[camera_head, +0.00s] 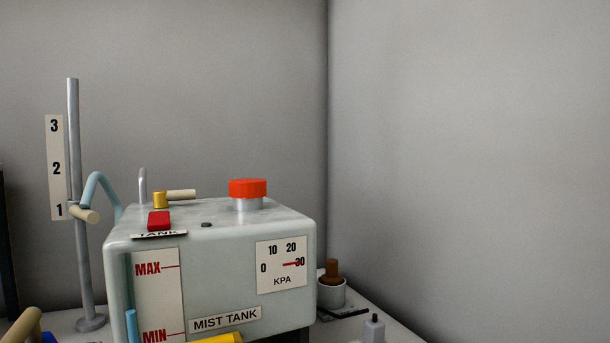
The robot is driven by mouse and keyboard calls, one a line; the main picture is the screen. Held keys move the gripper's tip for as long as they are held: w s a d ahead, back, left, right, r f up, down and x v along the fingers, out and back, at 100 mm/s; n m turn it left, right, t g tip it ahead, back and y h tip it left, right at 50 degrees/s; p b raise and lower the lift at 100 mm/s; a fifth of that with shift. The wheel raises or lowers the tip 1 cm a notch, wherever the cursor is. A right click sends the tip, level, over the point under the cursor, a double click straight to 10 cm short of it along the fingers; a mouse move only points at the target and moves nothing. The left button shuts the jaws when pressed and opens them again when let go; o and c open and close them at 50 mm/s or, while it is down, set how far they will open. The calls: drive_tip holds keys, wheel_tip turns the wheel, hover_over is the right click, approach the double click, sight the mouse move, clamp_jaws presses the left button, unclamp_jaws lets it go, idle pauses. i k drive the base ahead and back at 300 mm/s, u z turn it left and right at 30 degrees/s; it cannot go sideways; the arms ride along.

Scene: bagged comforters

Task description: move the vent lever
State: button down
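The mist tank (285,229) is a pale green-grey box standing on a light surface. On its top, a short brass post (159,200) carries a cream lever handle (182,194) that points right; no label shows beside it, so I cannot tell for certain that it is the vent lever. A red block (159,220) sits in front of it above a partly hidden "TANK" label. The KPA gauge (281,266) on the tank's front has its red needle near 30. My gripper is not in view.
A large red knob (248,188) rises from the tank top. A metal pole (74,160) with a cream peg (85,215) at mark 1 stands left. A brown plug (331,271) in a pale cup sits right. Walls close off the back and right.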

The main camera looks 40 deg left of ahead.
sight(160, 198)
drive_tip(key=z, duration=0.55)
drive_tip(key=k, duration=0.35)
drive_tip(key=u, duration=1.8)
